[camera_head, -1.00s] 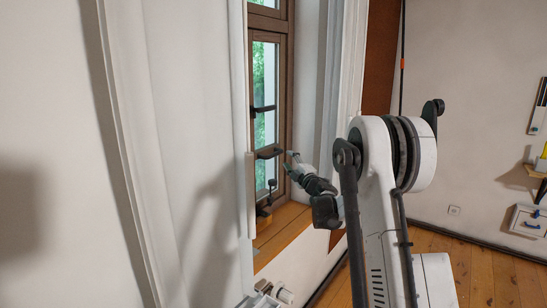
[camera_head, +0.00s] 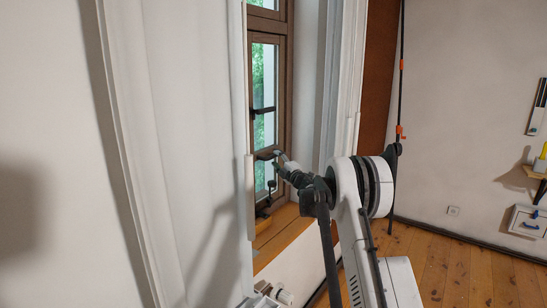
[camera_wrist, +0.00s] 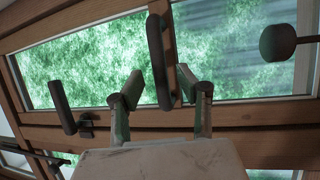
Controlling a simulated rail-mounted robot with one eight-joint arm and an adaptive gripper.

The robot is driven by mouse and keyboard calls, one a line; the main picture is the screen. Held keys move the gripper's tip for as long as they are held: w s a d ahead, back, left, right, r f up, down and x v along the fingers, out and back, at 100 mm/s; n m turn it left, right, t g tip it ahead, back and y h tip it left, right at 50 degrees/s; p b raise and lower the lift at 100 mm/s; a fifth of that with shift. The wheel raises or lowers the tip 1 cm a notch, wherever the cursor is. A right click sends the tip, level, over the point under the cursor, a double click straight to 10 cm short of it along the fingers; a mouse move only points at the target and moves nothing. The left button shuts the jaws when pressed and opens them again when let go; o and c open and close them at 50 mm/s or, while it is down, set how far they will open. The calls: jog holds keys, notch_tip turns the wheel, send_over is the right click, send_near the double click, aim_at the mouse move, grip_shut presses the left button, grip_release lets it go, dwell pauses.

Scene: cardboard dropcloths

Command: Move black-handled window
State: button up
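The brown wooden window (camera_head: 285,90) stands in a deep white recess and looks shut. It has black handles: one higher on its frame (camera_head: 264,110) and one lower (camera_head: 266,155). My gripper (camera_head: 280,157) is at the lower handle in the head view. In the wrist view, my gripper (camera_wrist: 160,83) is open, with its two fingers apart. A long black handle (camera_wrist: 157,60) lies in the gap between the fingertips; I cannot tell whether either finger touches it. A second black handle (camera_wrist: 61,105) is to the left of the fingers.
A round black knob on a stem (camera_wrist: 278,42) is to the right in the wrist view. White recess walls flank the window. Wooden floor (camera_head: 440,240) is free at the right.

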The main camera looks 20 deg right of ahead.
aim_at(274, 156)
jog(key=shift+x, duration=1.65)
grip_shut()
